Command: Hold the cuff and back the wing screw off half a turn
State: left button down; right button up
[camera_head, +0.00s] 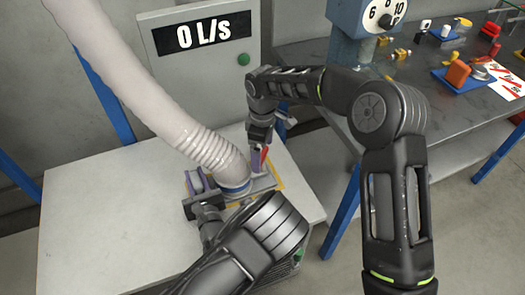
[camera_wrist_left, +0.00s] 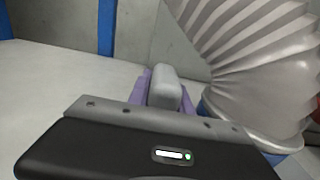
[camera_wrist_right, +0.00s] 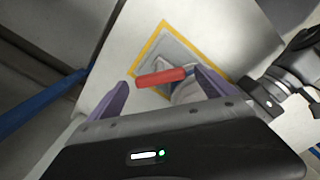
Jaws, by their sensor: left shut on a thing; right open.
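A ribbed white hose (camera_head: 205,145) comes down to a cuff with a blue band (camera_head: 236,187) on the table. My left gripper (camera_head: 198,182) is beside the cuff. In the left wrist view its purple fingers are shut on a rounded grey grip (camera_wrist_left: 166,90) next to the hose's end (camera_wrist_left: 255,125). My right gripper (camera_head: 258,160) is open at the cuff's right side. In the right wrist view the red wing screw (camera_wrist_right: 160,77) lies crosswise between its spread purple fingers, nearer the right finger; I cannot tell whether they touch. The cuff is partly hidden there.
A yellow-edged plate (camera_wrist_right: 150,50) lies under the cuff on the pale table (camera_head: 90,225). A panel behind reads 0 L/S (camera_head: 212,36) and has a green button (camera_head: 243,59). A grey bench (camera_head: 440,100) with several small parts stands right. The table's left side is clear.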

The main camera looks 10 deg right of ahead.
aim_at(263, 155)
notch_tip(263, 155, up, 12)
jog(key=shift+f, duration=0.25)
dwell(0.3)
pick_arm(q)
jog(key=c, duration=1.1)
grip_release()
jog(key=v, duration=0.7)
jog(key=shift+s+d, duration=0.1)
jog(key=shift+s, duration=0.2)
